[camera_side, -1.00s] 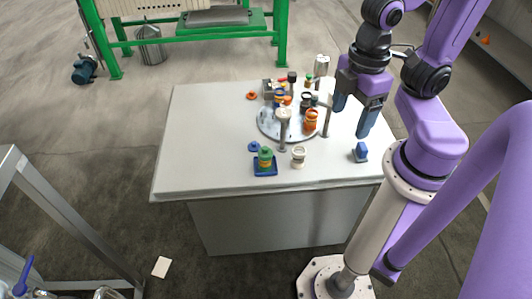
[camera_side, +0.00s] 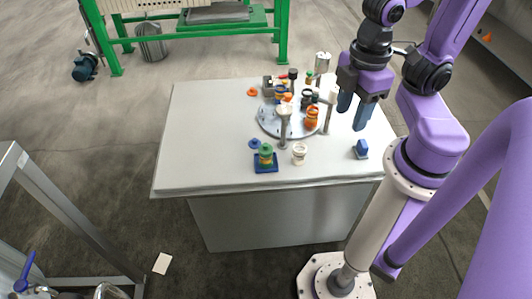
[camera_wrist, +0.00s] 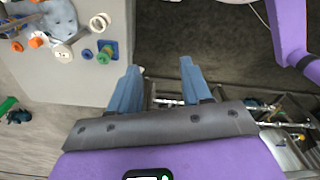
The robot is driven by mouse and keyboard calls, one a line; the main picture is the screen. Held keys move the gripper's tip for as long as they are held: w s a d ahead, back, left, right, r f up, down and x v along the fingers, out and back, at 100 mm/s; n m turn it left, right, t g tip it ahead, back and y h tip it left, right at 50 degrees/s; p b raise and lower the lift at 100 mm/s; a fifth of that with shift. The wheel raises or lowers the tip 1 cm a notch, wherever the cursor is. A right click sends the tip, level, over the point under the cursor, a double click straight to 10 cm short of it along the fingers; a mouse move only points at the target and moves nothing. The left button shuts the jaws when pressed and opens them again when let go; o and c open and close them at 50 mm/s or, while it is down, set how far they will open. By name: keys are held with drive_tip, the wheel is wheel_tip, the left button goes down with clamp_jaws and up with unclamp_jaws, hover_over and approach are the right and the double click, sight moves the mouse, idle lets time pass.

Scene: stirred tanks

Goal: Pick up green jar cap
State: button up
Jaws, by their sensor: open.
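My gripper (camera_side: 354,109) is open and empty, raised above the right part of the table, well to the right of the cap. In the wrist view its two blue fingers (camera_wrist: 159,66) are apart with nothing between them.
The table's left side is clear.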

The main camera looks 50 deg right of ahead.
drive_tip(key=m, duration=1.6)
hover_over(266, 145)
drive_tip(key=f, duration=2)
drive_tip(key=shift+a+f, duration=0.2)
drive_tip(key=shift+a, duration=0.2)
drive_tip(key=shift+d+f, duration=0.2)
drive_tip(key=shift+f, duration=1.3)
drive_tip(key=shift+d+f, duration=0.2)
drive_tip(key=shift+f, duration=1.25)
drive_tip(key=shift+c, duration=0.3)
clamp_jaws()
